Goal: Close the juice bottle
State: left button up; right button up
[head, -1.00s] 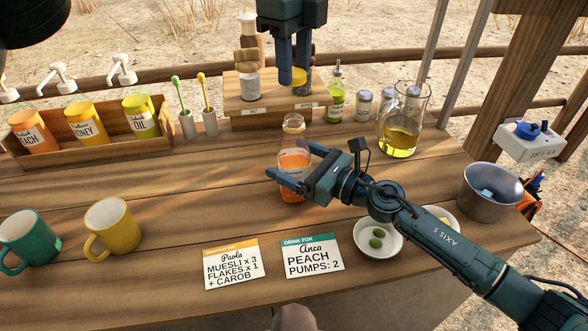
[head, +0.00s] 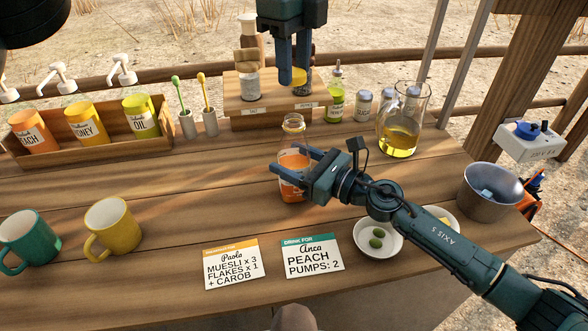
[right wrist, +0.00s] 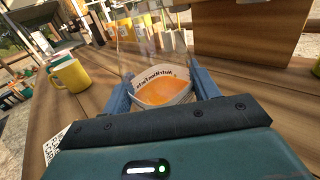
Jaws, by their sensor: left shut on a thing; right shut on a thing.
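The juice bottle (head: 293,130) stands upright on the wooden counter, clear with orange juice in it and a bare, open mouth. My right gripper (head: 289,160) is shut around the bottle's body from the right. In the right wrist view the bottle (right wrist: 161,89) sits between both fingers, its label partly visible. My left gripper (head: 292,82) points down above and behind the bottle, shut on a small yellow thing (head: 299,76) that looks like a cap. The left fingers partly hide it. A clear gap separates it from the bottle's mouth.
Behind stand a wooden jar rack (head: 270,122), a green bottle (head: 335,98) and a glass jug (head: 400,140). Mugs (head: 112,228) are at left. A white bowl of olives (head: 378,253) and a metal bucket (head: 488,198) are at right. Two order cards (head: 312,257) lie in front.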

jog(key=shift+c, duration=1.4)
pick_arm(q)
jog(key=shift+f, duration=2.5)
jog(key=shift+f, duration=0.85)
jog(key=shift+f, duration=0.6)
